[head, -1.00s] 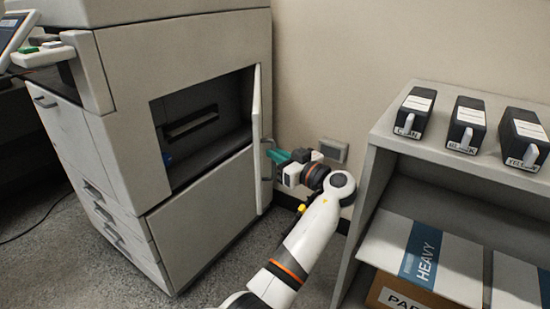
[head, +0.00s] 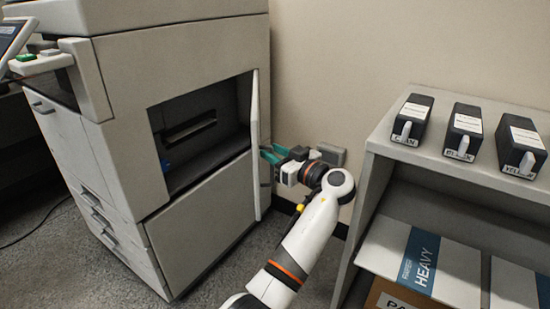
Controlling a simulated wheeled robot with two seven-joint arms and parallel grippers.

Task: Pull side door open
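The side door (head: 256,150) of the big grey printer (head: 197,60) stands swung open, seen nearly edge-on at the right of the dark opening (head: 195,130). A small handle (head: 265,172) on its outer face is partly hidden.
A grey shelf (head: 378,135) stands at the right, with several dark toner boxes (head: 465,130) on top and cartons (head: 425,262) inside. A wall with a socket box (head: 331,154) is behind my gripper. Bare carpet (head: 215,280) lies before the printer.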

